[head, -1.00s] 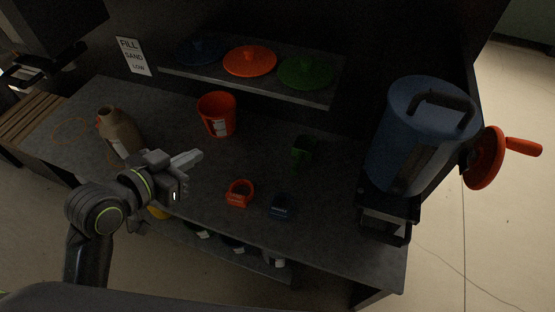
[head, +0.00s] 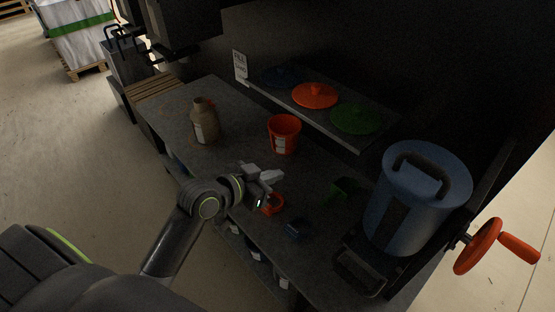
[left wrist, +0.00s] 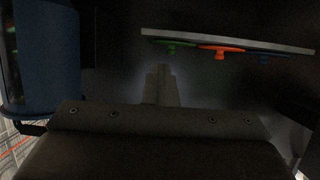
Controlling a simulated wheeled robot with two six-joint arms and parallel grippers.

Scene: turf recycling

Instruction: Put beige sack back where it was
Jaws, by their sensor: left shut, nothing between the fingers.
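The beige sack (head: 204,122) stands upright on the dark workbench (head: 185,97) at its left part in the head view, with a narrowed neck and a pale label low on its front. My left gripper (head: 277,174) is shut and empty above the bench, right of the sack and apart from it. Its closed fingers (left wrist: 161,85) also show in the left wrist view, where the sack is not seen. My right gripper is not in view.
An orange bucket (head: 284,134) stands behind my left gripper. Orange (head: 271,204), blue (head: 297,229) and green (head: 342,190) small items lie near it. A shelf holds lids (head: 315,95). A blue drum (head: 415,200) and an orange crank (head: 480,246) are at right. A slatted wooden surface (head: 152,88) adjoins the bench's left end.

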